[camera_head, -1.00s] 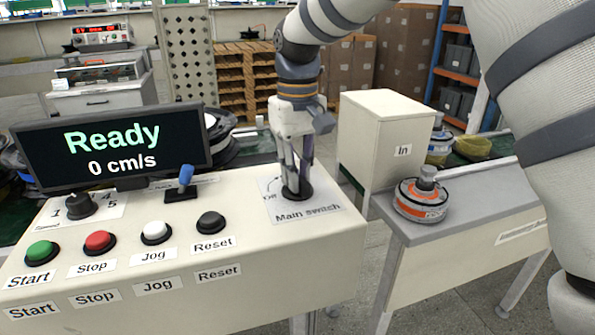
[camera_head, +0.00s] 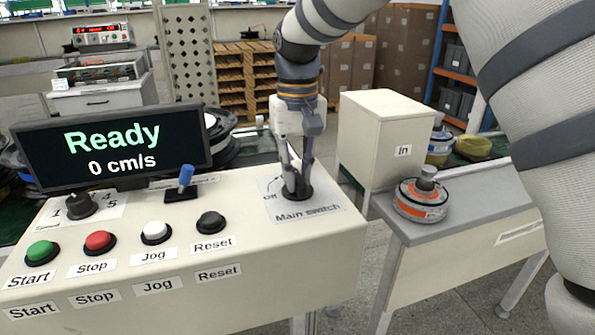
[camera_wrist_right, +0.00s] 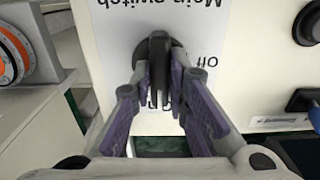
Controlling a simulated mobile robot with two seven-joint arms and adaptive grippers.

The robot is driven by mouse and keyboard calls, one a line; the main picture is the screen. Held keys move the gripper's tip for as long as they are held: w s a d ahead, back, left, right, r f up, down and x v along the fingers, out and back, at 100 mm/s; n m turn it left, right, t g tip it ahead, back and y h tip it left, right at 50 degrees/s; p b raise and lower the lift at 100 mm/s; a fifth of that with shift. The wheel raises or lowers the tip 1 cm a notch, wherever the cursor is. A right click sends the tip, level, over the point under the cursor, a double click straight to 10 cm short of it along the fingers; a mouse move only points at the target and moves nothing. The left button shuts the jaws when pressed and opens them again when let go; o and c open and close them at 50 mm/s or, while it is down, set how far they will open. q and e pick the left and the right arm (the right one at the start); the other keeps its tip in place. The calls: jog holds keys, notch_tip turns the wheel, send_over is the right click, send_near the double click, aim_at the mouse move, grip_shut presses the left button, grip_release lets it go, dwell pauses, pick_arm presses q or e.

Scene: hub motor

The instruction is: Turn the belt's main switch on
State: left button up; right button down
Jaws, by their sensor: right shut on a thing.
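The main switch is a black rotary knob (camera_head: 306,193) on a white label plate (camera_head: 320,212) reading "Main switch", at the right end of the console. My right gripper (camera_head: 296,186) points down over it, its fingers closed on the knob. In the right wrist view the knob (camera_wrist_right: 159,62) stands between the purple-padded fingers of the gripper (camera_wrist_right: 161,80). The plate there is upside down, with "Off" right of the knob and another mark partly hidden behind the fingers. The display (camera_head: 110,147) reads "Ready" and "0 cm/s". My left gripper is not in view.
The console (camera_head: 200,305) carries green Start, red Stop, white Jog and black Reset buttons, a speed dial (camera_head: 80,205) and a blue-handled lever (camera_head: 185,180). A box marked "In" (camera_head: 385,140) and an orange-banded motor part (camera_head: 421,200) stand to the right.

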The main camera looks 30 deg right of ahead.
aim_at(298, 175)
jog(key=c, duration=1.6)
grip_release()
jog(key=shift+o, duration=0.2)
notch_tip(298, 175, up, 12)
